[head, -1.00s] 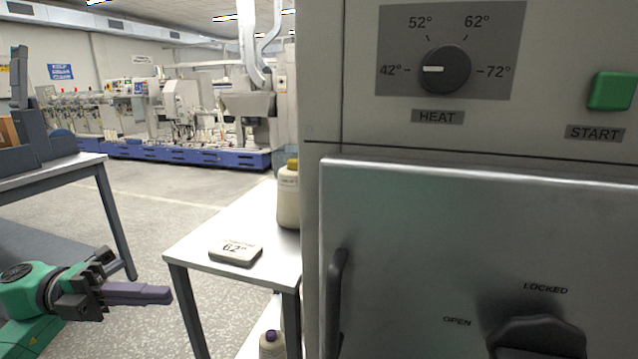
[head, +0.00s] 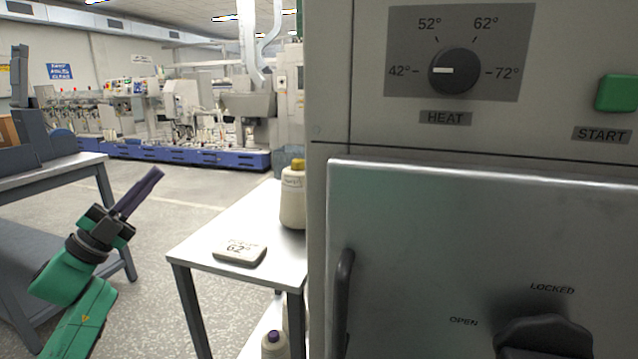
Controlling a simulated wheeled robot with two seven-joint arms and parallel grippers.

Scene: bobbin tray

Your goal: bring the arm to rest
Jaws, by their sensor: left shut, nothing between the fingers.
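My left gripper (head: 140,192) shows in the head view at the left, on its green arm. Its dark purple fingers are shut together with nothing between them and point up and to the right. It hangs in free air left of the small white table, apart from everything. My right gripper is not in the view.
A machine with a heat dial (head: 454,71), a green start button (head: 616,93) and a closed-looking door (head: 440,230) fills the right. A grey bench (head: 60,170) stands left.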

